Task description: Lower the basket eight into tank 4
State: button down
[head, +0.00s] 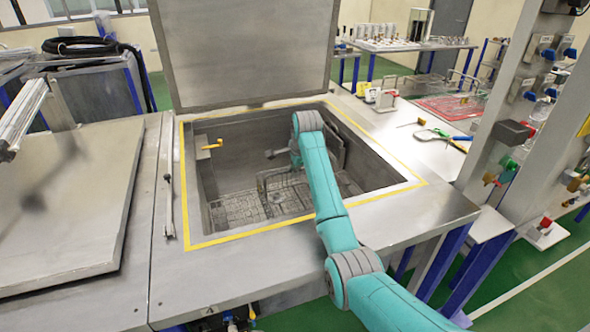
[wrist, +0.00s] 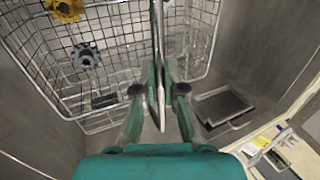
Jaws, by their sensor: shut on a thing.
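My gripper (wrist: 160,92) is shut on the upright metal handle of a wire basket (wrist: 112,22).
A closed flat lid (head: 65,215) lies to the left. A yellow-handled fitting (head: 211,146) is on the tank's inner left wall. A post with valves (head: 515,132) stands at right.

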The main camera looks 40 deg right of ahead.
jog(key=shift+s+f, duration=0.15)
jog(key=shift+f, duration=0.55)
jog(key=c, duration=1.2)
grip_release()
jog(key=shift+f, duration=0.1)
jog(key=v, duration=1.2)
